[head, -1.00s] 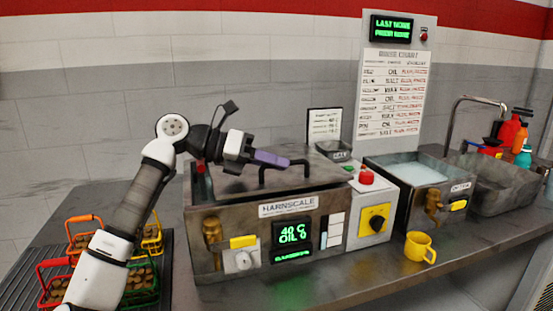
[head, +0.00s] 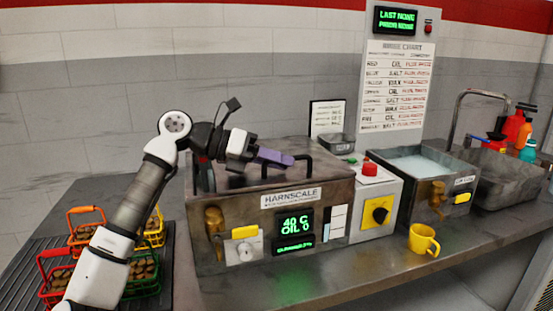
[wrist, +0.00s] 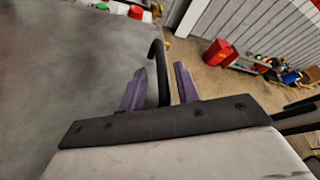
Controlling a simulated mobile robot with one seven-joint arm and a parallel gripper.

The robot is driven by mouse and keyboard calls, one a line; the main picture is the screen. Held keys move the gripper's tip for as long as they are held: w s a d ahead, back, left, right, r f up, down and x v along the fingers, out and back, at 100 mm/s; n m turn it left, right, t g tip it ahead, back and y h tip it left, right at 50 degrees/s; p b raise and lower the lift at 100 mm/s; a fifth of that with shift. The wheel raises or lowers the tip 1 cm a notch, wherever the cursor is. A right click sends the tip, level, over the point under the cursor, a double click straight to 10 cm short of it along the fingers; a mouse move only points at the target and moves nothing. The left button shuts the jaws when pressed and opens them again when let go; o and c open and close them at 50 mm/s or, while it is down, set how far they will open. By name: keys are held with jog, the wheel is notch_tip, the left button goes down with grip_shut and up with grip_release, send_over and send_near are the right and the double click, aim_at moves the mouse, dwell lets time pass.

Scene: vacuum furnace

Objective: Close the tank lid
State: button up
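The grey metal tank (head: 225,219) stands on the bench with its display reading 40 C, OIL 0. Its lid (head: 235,181) lies flat or nearly flat over the top; I cannot tell if it is fully seated. The lid's black handle (head: 307,164) rises from it. My gripper (head: 290,160), with purple fingers, is low over the lid at the handle. In the wrist view, the handle (wrist: 157,62) passes between my gripper's fingers (wrist: 160,85), which stand apart with gaps on both sides.
Wire baskets (head: 87,232) of brown pieces stand on a rack left of the tank. A control box with a red button (head: 370,169), a water-filled basin (head: 418,168) and a yellow mug (head: 423,239) are to the right. The bench front is mostly clear.

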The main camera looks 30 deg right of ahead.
jog(key=shift+r, duration=0.2)
notch_tip(320, 180, up, 20)
jog(key=p, duration=0.1)
jog(key=shift+p, duration=0.4)
jog(key=shift+s+f, duration=0.1)
jog(key=shift+f, duration=0.05)
dwell(0.5)
